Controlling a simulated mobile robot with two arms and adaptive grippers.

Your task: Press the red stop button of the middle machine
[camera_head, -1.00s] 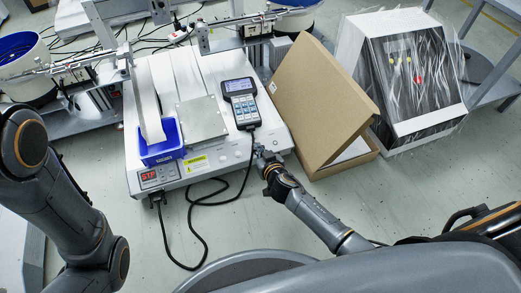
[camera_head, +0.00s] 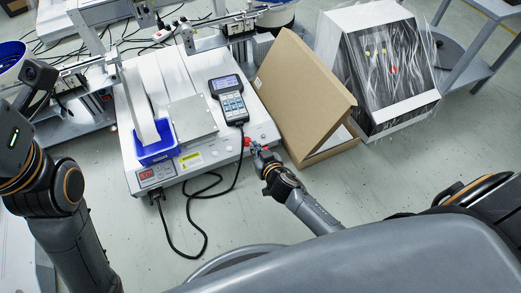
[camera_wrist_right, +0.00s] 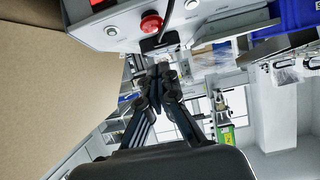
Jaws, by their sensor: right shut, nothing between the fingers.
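The middle machine (camera_head: 205,150) is a white bench unit. Its red stop button (camera_head: 247,141) is on the front panel near the right corner. The button also shows as a red mushroom head in the right wrist view (camera_wrist_right: 151,24). My right gripper (camera_head: 255,149) is shut and empty, close to the button. In the right wrist view its fingertips (camera_wrist_right: 160,72) are just below the button; I cannot tell whether they touch. My left arm is at the left, with a dark end part at upper left; its fingers cannot be made out.
A brown cardboard box (camera_head: 300,90) stands close to the right of the machine. A handheld pendant (camera_head: 227,98) and a blue bin (camera_head: 155,147) are on the machine. A black cable (camera_head: 200,215) hangs in front. A plastic-wrapped panel box (camera_head: 380,65) is behind at right.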

